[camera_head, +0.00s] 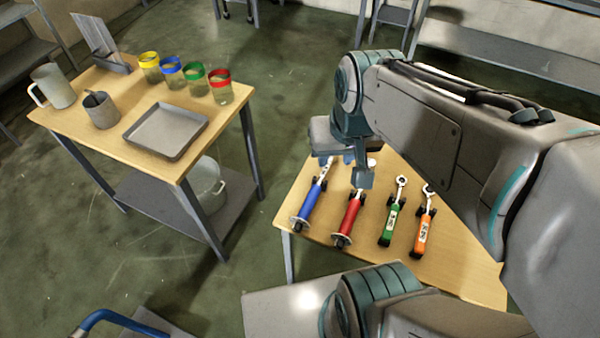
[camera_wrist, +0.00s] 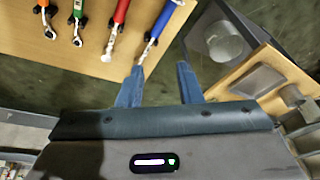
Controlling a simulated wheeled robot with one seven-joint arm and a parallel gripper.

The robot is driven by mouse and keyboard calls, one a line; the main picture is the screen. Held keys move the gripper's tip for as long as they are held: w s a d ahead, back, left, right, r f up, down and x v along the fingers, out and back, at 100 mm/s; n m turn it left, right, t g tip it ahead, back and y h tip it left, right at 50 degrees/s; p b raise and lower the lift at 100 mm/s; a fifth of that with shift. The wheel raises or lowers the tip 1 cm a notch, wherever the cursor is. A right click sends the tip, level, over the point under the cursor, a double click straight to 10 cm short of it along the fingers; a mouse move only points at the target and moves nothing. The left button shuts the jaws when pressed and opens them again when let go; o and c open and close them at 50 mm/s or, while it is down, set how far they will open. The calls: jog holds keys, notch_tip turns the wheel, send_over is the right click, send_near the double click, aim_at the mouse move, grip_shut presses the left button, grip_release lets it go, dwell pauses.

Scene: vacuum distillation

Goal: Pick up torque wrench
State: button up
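Several wrench-like tools lie in a row on the wooden table (camera_head: 455,268). One has a blue handle (camera_head: 311,202), one red (camera_head: 350,215), one green with a ring head (camera_head: 391,219) and one orange with an open-jaw head (camera_head: 424,229). I cannot tell which is the torque wrench. My gripper (camera_head: 337,161) is open and empty near the metal ends of the blue and red tools. In the wrist view, my gripper (camera_wrist: 160,68) has its left finger near the blue tool's tip (camera_wrist: 142,55). Contact is not clear; my arm may hide part of the table.
A second wooden table (camera_head: 150,158) at left holds a grey tray (camera_head: 165,131), a pitcher (camera_head: 53,87), a mug (camera_head: 100,110) and several jars with coloured rims (camera_head: 196,82). A pot (camera_head: 206,180) sits on its lower shelf. Open floor (camera_head: 262,85) lies between the tables.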

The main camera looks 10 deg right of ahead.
aim_at(314, 192)
jog(key=w+f+m+b, duration=0.2)
jog(key=w+f+b, duration=0.1)
jog(key=f, duration=0.6)
jog(key=w+d+f+m+g+y+b, duration=0.1)
jog(key=w+f+m+b, duration=0.1)
jog(key=w+f, duration=0.3)
jog(key=w+f+m+g+b, duration=0.1)
jog(key=w+f+b, duration=0.3)
jog(key=f, duration=0.9)
jog(key=shift+w+d+f+m+y+b, duration=0.1)
jog(key=shift+w+d+m+y+b, duration=0.2)
jog(key=shift+m+b, duration=0.35)
jog(key=shift+w+a+f, duration=0.1)
jog(key=shift+a+f, duration=0.15)
jog(key=shift+f, duration=0.75)
jog(key=shift+a+f, duration=0.2)
jog(key=shift+f, duration=0.75)
jog(key=shift+w+a+f, duration=0.1)
jog(key=shift+a+f, duration=0.15)
jog(key=shift+f, duration=0.75)
grip_shut()
